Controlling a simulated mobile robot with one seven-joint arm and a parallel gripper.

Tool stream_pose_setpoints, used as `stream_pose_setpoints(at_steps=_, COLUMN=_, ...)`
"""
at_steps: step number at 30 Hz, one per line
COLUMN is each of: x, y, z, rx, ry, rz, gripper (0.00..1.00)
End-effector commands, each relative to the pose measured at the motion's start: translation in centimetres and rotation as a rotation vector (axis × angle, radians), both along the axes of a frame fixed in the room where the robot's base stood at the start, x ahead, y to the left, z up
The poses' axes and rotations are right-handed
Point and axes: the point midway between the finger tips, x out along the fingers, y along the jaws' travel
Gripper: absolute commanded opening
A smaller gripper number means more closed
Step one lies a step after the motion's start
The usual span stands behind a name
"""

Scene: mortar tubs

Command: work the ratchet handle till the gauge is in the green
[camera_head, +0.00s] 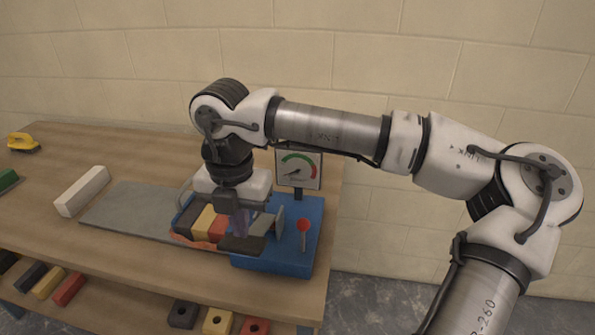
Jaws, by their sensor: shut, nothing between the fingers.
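The gauge (299,169) is a white square dial standing behind the blue machine body (290,263). It has a green arc at the upper left and a red arc at the right. Its dark needle appears to point to the lower left, below the green. A short lever with a red knob (304,225) stands upright on the blue body; it may be the ratchet handle. My gripper (240,238) points down just left of that lever, apart from it, shut and empty. My gripper and wrist hide part of the machine's left side.
A grey plate (130,212), a white block (82,191) and a yellow tool (22,143) lie to the left. More blocks rest on a lower shelf. The table's right edge is close to the machine.

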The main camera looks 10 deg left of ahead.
Motion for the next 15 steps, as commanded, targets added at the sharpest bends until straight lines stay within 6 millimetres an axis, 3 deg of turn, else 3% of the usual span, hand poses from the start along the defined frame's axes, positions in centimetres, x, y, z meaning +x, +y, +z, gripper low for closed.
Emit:
stream_pose_setpoints(at_steps=8, x=0.0, y=0.0, z=-0.2, rx=0.000, ry=0.000, rz=0.000, gripper=0.00)
stream_pose_setpoints(at_steps=15, x=0.0, y=0.0, z=-1.7, rx=0.000, ry=0.000, rz=0.000, gripper=0.00)
